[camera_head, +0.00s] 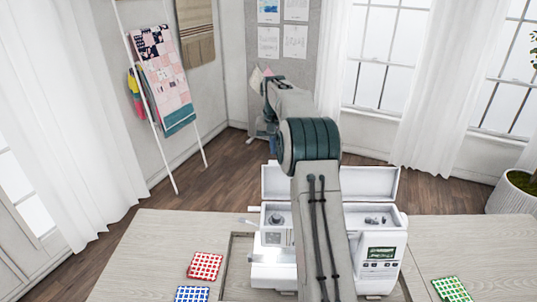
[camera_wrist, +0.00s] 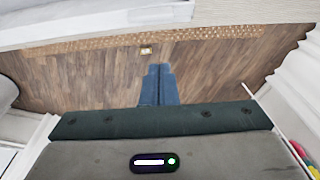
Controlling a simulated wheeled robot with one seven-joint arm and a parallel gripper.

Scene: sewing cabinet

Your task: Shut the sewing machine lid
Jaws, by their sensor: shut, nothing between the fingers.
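The white sewing machine (camera_head: 378,255) stands in the table's recess in the head view, partly hidden behind my arm. Its lid (camera_head: 375,183) is open and stands up at the machine's back edge, showing its inner side. The open top compartment (camera_head: 372,221) shows small parts inside. My arm reaches over the machine and past the lid. My gripper (camera_head: 271,145) shows only as a small blue part beyond the lid, left of the arm. In the wrist view my gripper (camera_wrist: 158,70) has its blue fingers together and empty, above the wooden floor.
The pale table (camera_head: 465,248) carries a red patterned square (camera_head: 205,266), a blue one (camera_head: 192,294) and a green one (camera_head: 452,289). A ladder rack with a quilt (camera_head: 165,75) leans at the back left. A pale edge (camera_wrist: 90,28) crosses the top of the wrist view; I cannot tell what it is.

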